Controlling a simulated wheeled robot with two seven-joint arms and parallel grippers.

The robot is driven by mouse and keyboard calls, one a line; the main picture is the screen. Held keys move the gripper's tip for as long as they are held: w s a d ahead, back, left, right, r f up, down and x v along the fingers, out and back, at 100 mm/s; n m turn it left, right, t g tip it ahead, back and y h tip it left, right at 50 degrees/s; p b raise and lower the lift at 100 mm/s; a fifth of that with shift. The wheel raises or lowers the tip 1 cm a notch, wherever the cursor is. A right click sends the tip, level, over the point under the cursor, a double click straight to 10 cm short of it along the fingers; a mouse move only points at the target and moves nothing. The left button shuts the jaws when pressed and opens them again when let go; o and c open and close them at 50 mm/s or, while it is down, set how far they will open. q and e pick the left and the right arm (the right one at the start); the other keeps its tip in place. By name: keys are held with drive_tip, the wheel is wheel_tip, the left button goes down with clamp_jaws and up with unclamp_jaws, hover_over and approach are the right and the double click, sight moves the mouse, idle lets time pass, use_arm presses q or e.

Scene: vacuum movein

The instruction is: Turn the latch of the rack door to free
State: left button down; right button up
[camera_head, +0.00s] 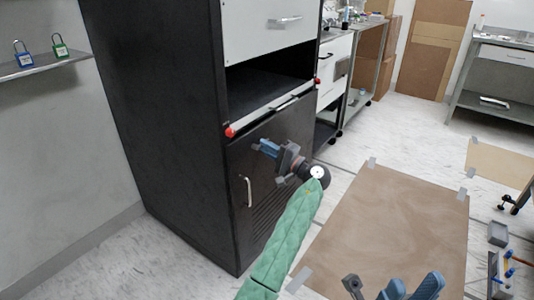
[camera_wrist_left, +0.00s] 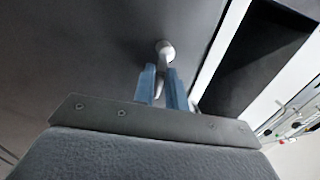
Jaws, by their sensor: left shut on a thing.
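The rack door (camera_head: 245,215) is the dark lower panel of the black rack, with a pale bar handle (camera_head: 249,192) and vent slots; it looks shut. My left gripper (camera_head: 266,147) is at the door's upper part. In the left wrist view its blue fingers (camera_wrist_left: 162,85) are shut on the latch (camera_wrist_left: 165,50), a pale round knob with a short lever running down between them.
Above the door is an open rack bay with a pale bar (camera_head: 270,115) ending in red knobs. A brown mat (camera_head: 390,235) lies taped on the floor at right. A wall shelf (camera_head: 45,66) with blue and green padlocks is at left. Benches stand behind.

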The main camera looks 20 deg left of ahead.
use_arm(q)
drive_tip(key=shift+n, duration=0.4)
drive_tip(key=c, duration=1.4)
unclamp_jaws()
drive_tip(key=shift+c, duration=0.2)
drive_tip(key=v, duration=0.7)
drive_tip(key=shift+s+d+p, duration=0.15)
drive_tip(key=shift+d+p, duration=0.15)
drive_tip(key=shift+d, duration=0.05)
